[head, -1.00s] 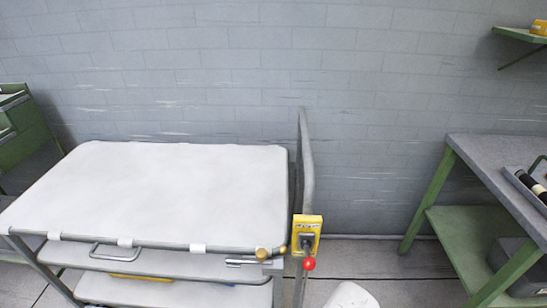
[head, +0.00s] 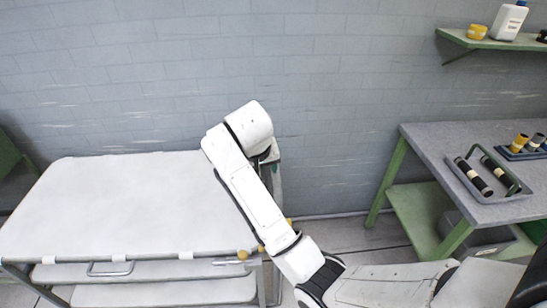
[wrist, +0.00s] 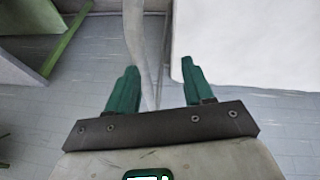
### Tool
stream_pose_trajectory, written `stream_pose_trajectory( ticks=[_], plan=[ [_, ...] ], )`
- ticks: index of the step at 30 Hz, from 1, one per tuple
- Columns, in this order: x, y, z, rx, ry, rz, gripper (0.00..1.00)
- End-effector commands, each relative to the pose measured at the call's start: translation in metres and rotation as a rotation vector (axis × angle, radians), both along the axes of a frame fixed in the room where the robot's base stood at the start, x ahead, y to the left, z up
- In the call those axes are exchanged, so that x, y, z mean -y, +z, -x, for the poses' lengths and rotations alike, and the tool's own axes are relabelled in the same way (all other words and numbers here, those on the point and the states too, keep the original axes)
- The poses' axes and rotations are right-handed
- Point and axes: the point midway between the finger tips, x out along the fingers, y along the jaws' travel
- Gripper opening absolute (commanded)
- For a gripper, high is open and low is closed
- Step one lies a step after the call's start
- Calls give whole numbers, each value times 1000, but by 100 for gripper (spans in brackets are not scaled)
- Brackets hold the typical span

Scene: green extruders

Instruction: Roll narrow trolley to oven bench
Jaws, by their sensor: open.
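A trolley with a white padded top (head: 110,205) and a grey tube frame stands against the wall at the left in the head view. Its upright handle rail (head: 277,185) at the right end is mostly hidden behind my arm. My gripper (wrist: 155,82) is open in the wrist view, with two green fingers apart. A pale grey bar (wrist: 134,40) runs through the gap between them in the picture; I cannot tell whether it lies between the jaws or beyond them. The white top (wrist: 245,45) is just right of the fingers. I cannot identify an oven bench.
A green-framed bench (head: 455,160) at the right carries a tray (head: 490,175) with dark cylinders. A wall shelf (head: 490,40) holds a white bottle (head: 509,20). Bare floor (head: 345,232) lies between trolley and bench. Something green (head: 10,155) stands at the far left.

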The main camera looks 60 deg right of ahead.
Motion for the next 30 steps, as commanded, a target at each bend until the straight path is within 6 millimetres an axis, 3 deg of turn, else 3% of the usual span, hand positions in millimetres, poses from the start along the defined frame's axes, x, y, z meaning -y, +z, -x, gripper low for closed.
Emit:
stream_pose_trajectory(
  ticks=[1, 3, 9, 14, 24, 30],
  plan=[
    [14, 18, -4, 2, -40, 13, 52],
    [26, 32, -6, 0, -84, 26, 52],
    [41, 43, -8, -4, -134, 39, 52],
    [49, 26, -8, -7, -135, 39, 52],
    [73, -28, -14, -7, -132, 38, 52],
    [81, -47, -17, -3, -131, 38, 52]
  ],
)
